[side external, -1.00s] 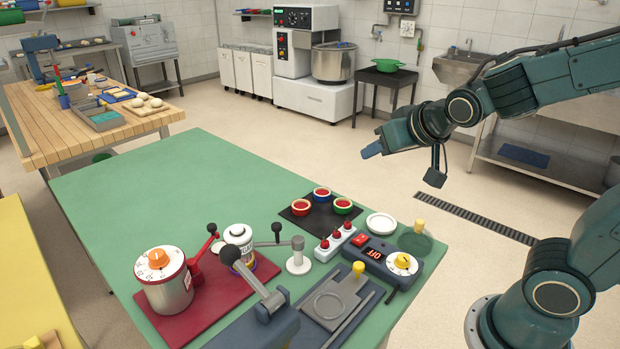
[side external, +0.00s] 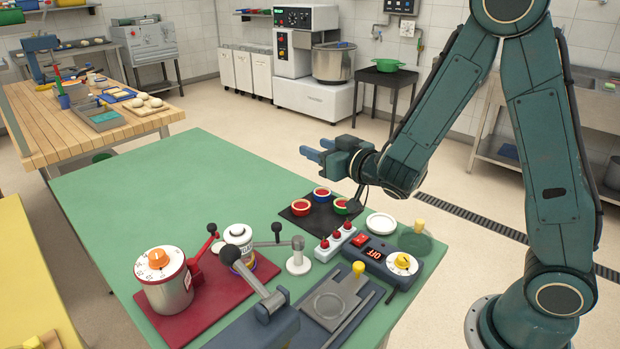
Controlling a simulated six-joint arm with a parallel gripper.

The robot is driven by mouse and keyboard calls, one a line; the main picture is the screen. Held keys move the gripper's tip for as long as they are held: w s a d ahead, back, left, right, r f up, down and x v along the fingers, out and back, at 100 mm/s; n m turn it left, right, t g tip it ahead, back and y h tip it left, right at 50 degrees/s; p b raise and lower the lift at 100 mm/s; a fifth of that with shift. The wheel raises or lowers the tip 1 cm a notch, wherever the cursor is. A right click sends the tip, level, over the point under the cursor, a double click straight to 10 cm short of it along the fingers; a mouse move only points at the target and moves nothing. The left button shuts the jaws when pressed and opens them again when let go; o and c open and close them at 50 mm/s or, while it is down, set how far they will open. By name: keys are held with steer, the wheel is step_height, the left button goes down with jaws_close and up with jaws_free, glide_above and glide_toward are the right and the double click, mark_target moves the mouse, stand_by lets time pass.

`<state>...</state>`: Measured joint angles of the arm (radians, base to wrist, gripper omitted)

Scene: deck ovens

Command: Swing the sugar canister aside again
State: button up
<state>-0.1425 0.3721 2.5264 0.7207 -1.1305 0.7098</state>
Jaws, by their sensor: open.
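A small white canister (side external: 239,238) with dark lettering stands at the back right of the red board. It appears to be the sugar canister, though I cannot read its label fully. A grey lever with a black ball knob (side external: 229,254) hides part of its front. My gripper (side external: 310,150) is open and empty. It hangs in the air, its blue fingers pointing left, above and beyond the canister and apart from everything on the table.
A steel pot with an orange-knobbed dial (side external: 164,290) stands on the red board (side external: 212,312). A grey post (side external: 298,257) stands right of the canister. Red, blue and green bowls sit on a black mat (side external: 328,222). A control box (side external: 376,262) is at right. The green table's far left is clear.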

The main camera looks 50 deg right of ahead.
mark_target(276, 224)
steer(key=s+a+f+n+y, duration=0.1)
steer(key=a+f+n+y, duration=0.5)
steer(key=a+y, duration=0.3)
steer(key=shift+s+a+f, duration=0.15)
steer(key=shift+a+f, duration=0.4)
steer(key=shift+a, duration=0.4)
steer(key=shift+f, duration=0.15)
steer(key=w+f, duration=0.1)
steer(key=f, duration=0.1)
steer(key=w+f, duration=0.1)
steer(key=f, duration=0.1)
steer(key=w+a+f, duration=0.1)
steer(key=f, duration=0.1)
steer(key=shift+a+f, duration=0.1)
steer(key=shift+f, duration=0.2)
steer(key=shift+x, duration=0.9)
